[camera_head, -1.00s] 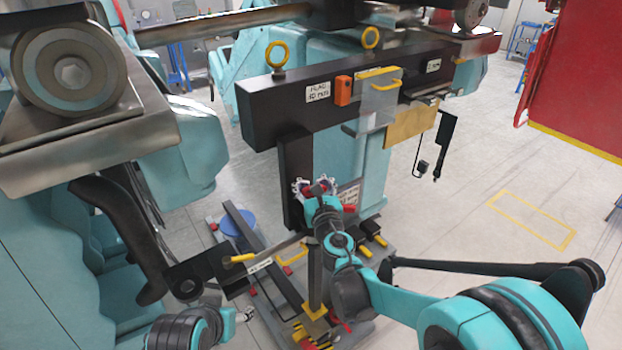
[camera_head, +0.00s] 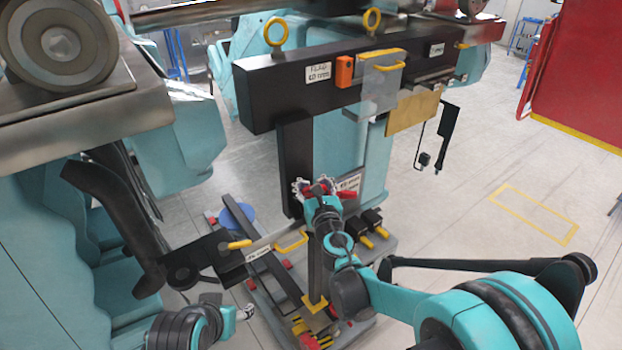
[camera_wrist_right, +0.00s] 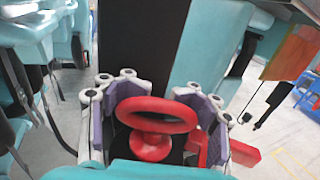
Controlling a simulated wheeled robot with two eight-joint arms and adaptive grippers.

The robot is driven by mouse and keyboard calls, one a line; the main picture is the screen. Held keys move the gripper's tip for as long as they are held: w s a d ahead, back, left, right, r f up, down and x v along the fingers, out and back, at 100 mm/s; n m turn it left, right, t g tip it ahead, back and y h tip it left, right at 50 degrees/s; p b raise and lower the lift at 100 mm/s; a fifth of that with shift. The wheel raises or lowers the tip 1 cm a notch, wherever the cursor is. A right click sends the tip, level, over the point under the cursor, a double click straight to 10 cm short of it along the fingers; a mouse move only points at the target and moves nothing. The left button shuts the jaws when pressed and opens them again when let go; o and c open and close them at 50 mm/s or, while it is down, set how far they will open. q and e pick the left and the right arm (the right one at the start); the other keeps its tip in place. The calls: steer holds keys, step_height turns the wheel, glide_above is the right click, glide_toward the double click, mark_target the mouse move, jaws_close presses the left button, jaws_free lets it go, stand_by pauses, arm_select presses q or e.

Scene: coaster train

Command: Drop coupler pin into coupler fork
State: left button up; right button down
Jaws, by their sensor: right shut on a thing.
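My right gripper (camera_head: 318,186) is near the middle of the head view, beside a dark upright post. In the right wrist view its purple-padded fingers (camera_wrist_right: 155,118) are shut on a red ring-handled piece (camera_wrist_right: 157,113), which looks like the coupler pin. Its lower end is hidden. A dark flat arm with a round hole (camera_head: 183,275), which looks like the coupler fork, juts from the left car, well left of and below my right gripper. My left gripper (camera_head: 243,312) is at the bottom left, mostly hidden behind its arm, and its fingers are too small to read.
A black beam (camera_head: 262,94) with yellow rings spans above my right gripper, on a dark post (camera_head: 295,160). A red lever (camera_wrist_right: 238,152) is beside the right finger. Open floor (camera_head: 470,160) lies to the right.

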steer(key=shift+c, duration=1.6)
jaws_free()
steer(key=shift+s, duration=0.1)
steer(key=v, duration=0.7)
steer(key=shift+s, duration=0.4)
steer(key=shift+d, duration=0.1)
